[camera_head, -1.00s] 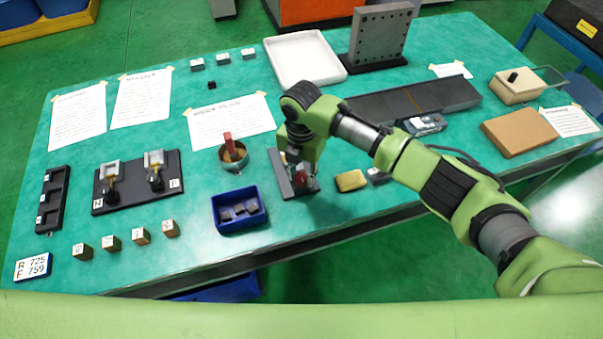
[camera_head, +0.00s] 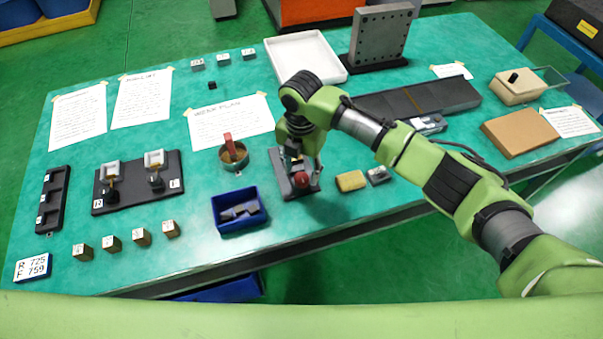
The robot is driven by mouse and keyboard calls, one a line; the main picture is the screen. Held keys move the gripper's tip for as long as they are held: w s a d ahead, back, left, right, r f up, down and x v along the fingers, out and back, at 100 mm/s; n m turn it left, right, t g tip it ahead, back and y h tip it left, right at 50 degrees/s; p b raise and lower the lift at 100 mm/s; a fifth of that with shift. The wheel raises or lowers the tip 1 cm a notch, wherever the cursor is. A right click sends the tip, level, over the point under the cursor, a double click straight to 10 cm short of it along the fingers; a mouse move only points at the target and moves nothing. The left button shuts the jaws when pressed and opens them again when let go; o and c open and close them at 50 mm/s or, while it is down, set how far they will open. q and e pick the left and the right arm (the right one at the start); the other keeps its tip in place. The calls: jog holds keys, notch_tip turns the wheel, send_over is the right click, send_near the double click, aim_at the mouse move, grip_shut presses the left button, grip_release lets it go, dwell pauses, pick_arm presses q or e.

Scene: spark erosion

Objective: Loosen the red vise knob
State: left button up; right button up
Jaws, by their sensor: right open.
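The red vise knob (camera_head: 302,180) sits at the near end of a small grey vise (camera_head: 283,185) near the table's front edge. My right gripper (camera_head: 296,163) points down over the vise, just behind the knob in the picture. It is open, and the knob shows clear in front of it. Its fingers are small and partly hidden by my own wrist, and I cannot tell whether they touch the vise. My left gripper is not in view.
A blue bin (camera_head: 238,226) with dark blocks stands left of the vise. A round pot (camera_head: 234,160) with a red-handled tool stands behind the bin. A yellow sponge (camera_head: 351,181) and a small metal block (camera_head: 378,175) lie close on the right.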

aim_at(302, 178)
notch_tip(302, 178, up, 10)
jog(key=shift+f, duration=0.2)
dwell(0.4)
